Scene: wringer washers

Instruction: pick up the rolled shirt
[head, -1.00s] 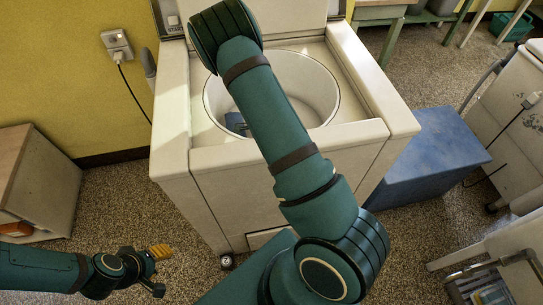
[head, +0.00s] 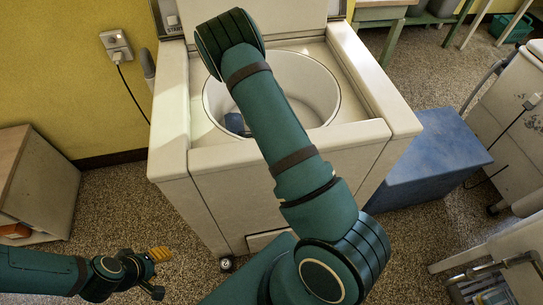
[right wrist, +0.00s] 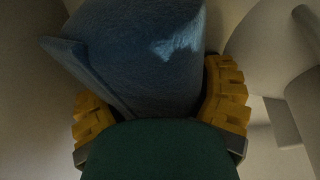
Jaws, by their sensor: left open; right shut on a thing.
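The rolled shirt (right wrist: 135,48) is blue cloth and fills the upper middle of the right wrist view. My right gripper (right wrist: 160,103) has its yellow fingers on both sides of it and is shut on it. In the head view a small piece of blue cloth (head: 236,122) shows inside the round tub (head: 303,97) of the washer, beside my right arm. That arm hides the right gripper and most of the cloth there. My left gripper (head: 157,272) is open and empty at the lower left, above the floor and away from the washer.
The white washer (head: 215,185) stands in the middle, its tub open at the top. A blue box (head: 430,155) stands to its right. A wooden cabinet (head: 38,185) is at the left. A wall socket (head: 117,44) has a cord hanging down. Speckled floor lies free at the left front.

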